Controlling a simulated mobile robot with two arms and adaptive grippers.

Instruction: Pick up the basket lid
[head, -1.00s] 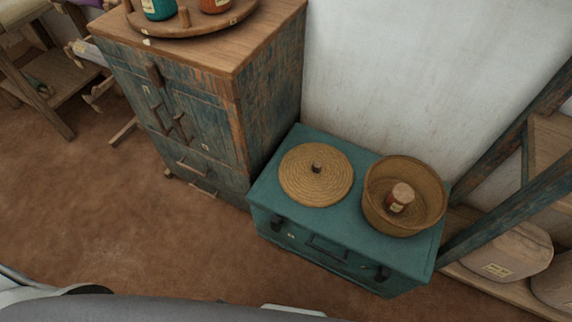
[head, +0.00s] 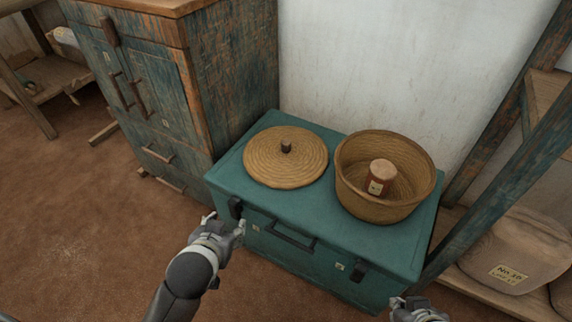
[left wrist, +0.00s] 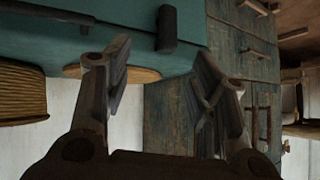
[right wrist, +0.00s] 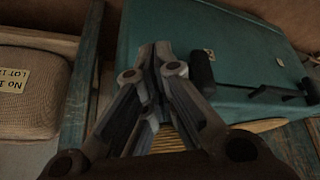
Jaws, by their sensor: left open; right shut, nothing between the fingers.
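The basket lid (head: 275,163) is a round, flat, woven straw disc with a small dark knob (head: 286,146) on top. It lies on the left part of the teal trunk (head: 340,250). The woven basket (head: 372,205) stands uncovered to its right, with a labelled spool-like item (head: 381,177) inside. My left gripper (head: 225,222) is open and empty, in front of the trunk and below the lid in the head view. Part of the lid's edge shows in the left wrist view (left wrist: 140,75). My right gripper (right wrist: 158,50) is shut and empty, near the trunk's front right corner.
A worn blue-green cabinet (head: 240,85) stands left of the trunk, close to the lid. A white wall (head: 370,65) is behind. A slanted wooden post (head: 480,190) and a shelf with a labelled sack (head: 515,245) are at the right. The floor at left is clear.

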